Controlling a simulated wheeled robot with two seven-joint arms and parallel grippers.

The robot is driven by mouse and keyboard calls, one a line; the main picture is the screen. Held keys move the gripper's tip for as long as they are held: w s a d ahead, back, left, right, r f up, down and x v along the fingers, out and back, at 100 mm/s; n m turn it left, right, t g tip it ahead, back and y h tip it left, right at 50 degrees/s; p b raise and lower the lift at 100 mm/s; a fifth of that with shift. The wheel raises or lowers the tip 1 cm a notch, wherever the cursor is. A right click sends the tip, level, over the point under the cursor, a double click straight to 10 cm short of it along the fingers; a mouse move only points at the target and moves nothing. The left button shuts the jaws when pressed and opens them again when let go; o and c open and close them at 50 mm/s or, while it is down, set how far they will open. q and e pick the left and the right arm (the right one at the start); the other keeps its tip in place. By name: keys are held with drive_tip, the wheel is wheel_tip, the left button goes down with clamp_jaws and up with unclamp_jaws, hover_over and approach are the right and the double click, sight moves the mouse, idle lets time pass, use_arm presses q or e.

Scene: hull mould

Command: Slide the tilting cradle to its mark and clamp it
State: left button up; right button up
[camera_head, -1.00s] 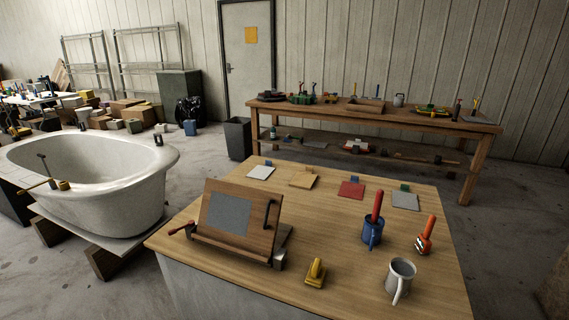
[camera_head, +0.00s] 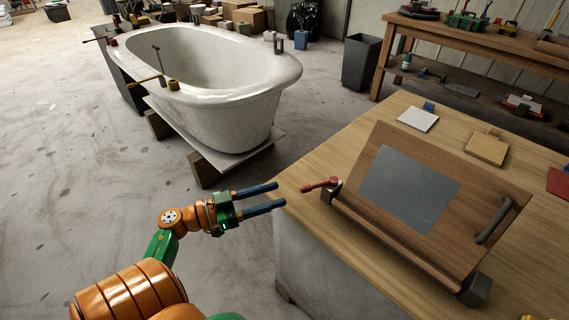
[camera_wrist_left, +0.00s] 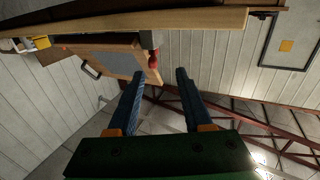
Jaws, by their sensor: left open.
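The tilting cradle (camera_head: 472,203) is a brown wooden board with a grey panel, leaning back on the tabletop. It has a black handle (camera_head: 495,220) on its right side and a red clamp lever (camera_head: 320,186) at its lower left. My left gripper (camera_head: 280,195) is open and empty, just left of the table corner, with its blue fingers pointing toward the red lever but apart from it. In the left wrist view the cradle (camera_wrist_left: 85,49) appears upside down beyond the open fingers (camera_wrist_left: 160,75), with the red lever (camera_wrist_left: 153,62) near the fingertips. I cannot make out the mark.
The wooden table (camera_head: 345,136) carries a white tile (camera_head: 418,119) and a tan tile (camera_head: 486,148) behind the cradle. A white tub (camera_head: 215,90) stands on blocks at the left. A dark bin (camera_head: 361,62) and a workbench (camera_head: 450,40) stand behind. The floor at the left is open.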

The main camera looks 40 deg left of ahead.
sight(300, 190)
use_arm(q)
drive_tip(key=shift+m, duration=0.3)
drive_tip(key=w+d, duration=0.1)
drive_tip(key=w+d+r, duration=0.1)
drive_tip(key=w+d, duration=0.1)
drive_tip(key=shift+w+d+r+p, duration=0.15)
drive_tip(key=shift+d+r+p, duration=0.05)
drive_tip(key=shift+d+p, duration=0.1)
drive_tip(key=shift+w+d+f, duration=0.15)
drive_tip(key=shift+w+d, duration=0.05)
drive_tip(key=shift+w, duration=0.35)
drive_tip(key=shift+w+d+f, duration=0.1)
drive_tip(key=shift+w+d, duration=0.05)
drive_tip(key=shift+w, duration=0.4)
clamp_jaws()
drive_tip(key=shift+s+g, duration=0.1)
drive_tip(key=shift+g, duration=0.2)
